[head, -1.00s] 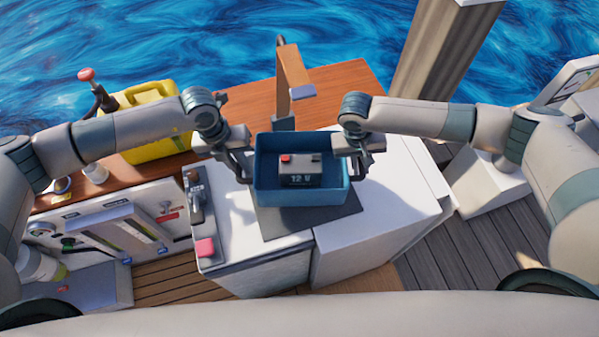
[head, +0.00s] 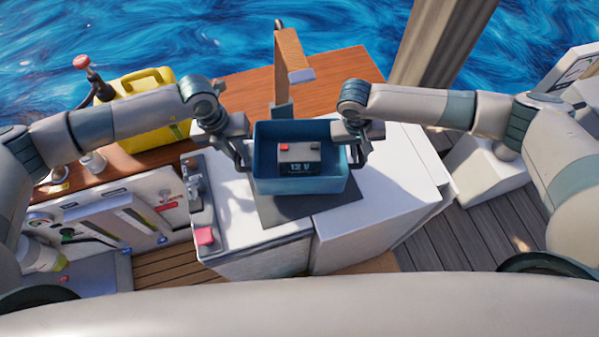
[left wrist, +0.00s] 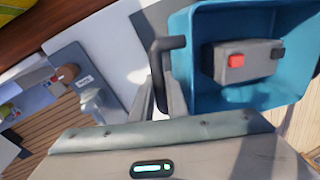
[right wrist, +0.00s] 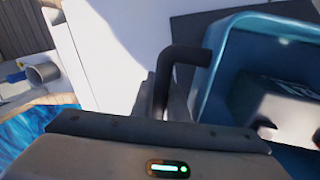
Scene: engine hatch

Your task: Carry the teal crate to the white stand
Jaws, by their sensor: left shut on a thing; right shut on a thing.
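The teal crate (head: 300,186) is upright over the dark mat (head: 275,213) on the white counter. I cannot tell whether it touches the mat. A grey 12 V battery (head: 299,160) with a red terminal lies inside. My left gripper (head: 243,163) is shut on the crate's left handle, a dark bar seen in the left wrist view (left wrist: 158,70). My right gripper (head: 356,158) is shut on the right handle, seen in the right wrist view (right wrist: 180,62). A white pedestal (head: 478,172) stands at the right, partly behind my right arm; it may be the white stand.
A yellow can (head: 140,128) stands at the left on the wooden top. An orange-brown upright lever (head: 288,60) rises behind the crate. A white box (head: 385,200) adjoins the mat on the right. A red-buttoned panel (head: 204,236) is at left. Grey decking (head: 455,240) is clear.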

